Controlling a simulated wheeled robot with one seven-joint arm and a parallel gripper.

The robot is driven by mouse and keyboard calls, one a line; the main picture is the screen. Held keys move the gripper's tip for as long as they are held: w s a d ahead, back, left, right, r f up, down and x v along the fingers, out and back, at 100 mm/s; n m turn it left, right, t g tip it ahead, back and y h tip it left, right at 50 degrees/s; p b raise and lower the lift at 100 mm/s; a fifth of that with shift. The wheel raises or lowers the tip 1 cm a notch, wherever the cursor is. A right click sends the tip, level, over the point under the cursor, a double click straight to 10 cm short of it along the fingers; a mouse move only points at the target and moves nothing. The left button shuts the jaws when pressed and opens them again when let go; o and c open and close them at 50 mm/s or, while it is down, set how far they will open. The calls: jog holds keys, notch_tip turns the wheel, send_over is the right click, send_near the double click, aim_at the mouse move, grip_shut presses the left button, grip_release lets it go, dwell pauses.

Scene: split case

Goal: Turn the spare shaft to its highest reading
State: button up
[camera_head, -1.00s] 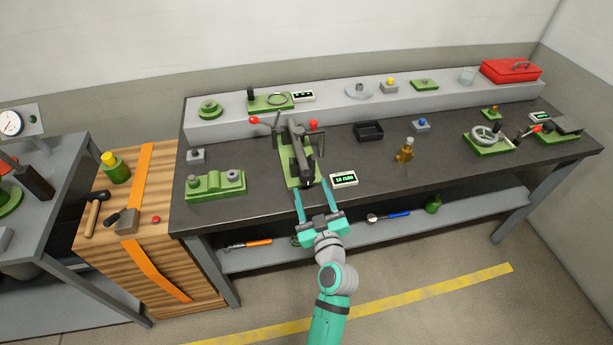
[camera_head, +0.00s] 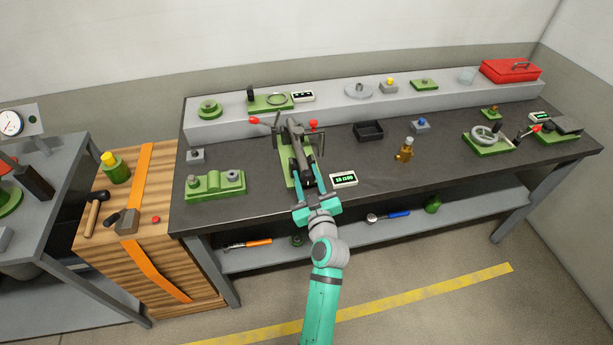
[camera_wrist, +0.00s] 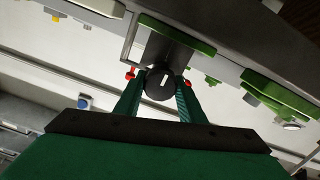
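The dark shaft assembly (camera_head: 301,150) lies on a green base (camera_head: 284,165) on the bench, pointing at the bench's front edge. Which part is called the spare shaft is not marked. Its near end shows in the wrist view as a round black knob (camera_wrist: 160,90) with a white mark, roughly upright. My gripper (camera_head: 309,190) is at this near end, and in the wrist view (camera_wrist: 161,88) its fingers stand on either side of the knob, apparently open; contact is hard to tell. A small display (camera_head: 344,180) with green digits, too small to read surely, sits to the right.
Red-tipped levers (camera_head: 254,120) stick out beside the assembly's far end. A green block fixture (camera_head: 216,186) lies left, a black tray (camera_head: 368,131) and a brass bottle (camera_head: 404,150) right. The bench front right of the display is clear. A shelf (camera_head: 400,222) runs below.

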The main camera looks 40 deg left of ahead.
jog(key=shift+m, duration=0.5)
jog(key=m, duration=0.3)
jog(key=shift+w+m, duration=0.1)
jog(key=shift+m, duration=0.3)
jog(key=m, duration=0.4)
jog(key=shift+d+m, duration=0.1)
jog(key=shift+m, duration=0.2)
jog(key=m, duration=0.4)
jog(key=shift+w+f, duration=0.1)
jog(key=shift+f, duration=0.05)
jog(key=shift+d+m, duration=0.1)
jog(key=shift+m, duration=2.1)
jog(key=o, duration=1)
jog(key=shift+o, duration=0.2)
